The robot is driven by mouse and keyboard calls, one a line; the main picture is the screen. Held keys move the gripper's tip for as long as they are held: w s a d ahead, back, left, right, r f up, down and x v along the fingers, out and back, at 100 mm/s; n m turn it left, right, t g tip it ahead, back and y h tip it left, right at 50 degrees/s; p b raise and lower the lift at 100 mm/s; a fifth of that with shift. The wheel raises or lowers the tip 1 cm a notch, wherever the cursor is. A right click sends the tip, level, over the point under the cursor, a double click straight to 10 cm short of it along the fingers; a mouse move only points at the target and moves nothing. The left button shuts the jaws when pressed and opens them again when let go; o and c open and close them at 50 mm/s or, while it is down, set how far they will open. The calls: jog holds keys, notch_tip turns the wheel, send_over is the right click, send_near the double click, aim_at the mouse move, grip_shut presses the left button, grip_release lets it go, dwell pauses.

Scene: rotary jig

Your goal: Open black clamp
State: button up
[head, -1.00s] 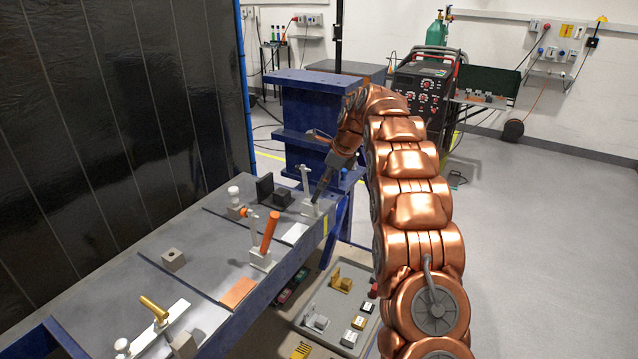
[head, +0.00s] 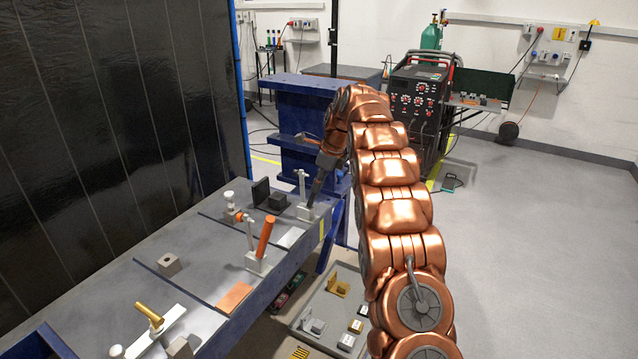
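The black clamp (head: 317,190) stands near the far end of the blue table, with a light base, a pale upright rod on its left and a dark handle leaning up to the right. My gripper (head: 325,168) reaches down from the upper right to the upper end of this dark handle. The dark gripper and the dark handle blend together at this size. I cannot tell where the fingers end, whether they touch the handle, or whether they are shut on it.
The orange-handled clamp (head: 265,238) and gold-handled clamp (head: 150,315) stand nearer on the table (head: 110,280). Dark blocks (head: 277,201) sit left of the black clamp. A dark panel wall (head: 110,130) borders the left. A grey tray (head: 318,341) of parts lies below right.

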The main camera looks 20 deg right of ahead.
jog(key=o, duration=0.4)
jog(key=shift+v, duration=3.7)
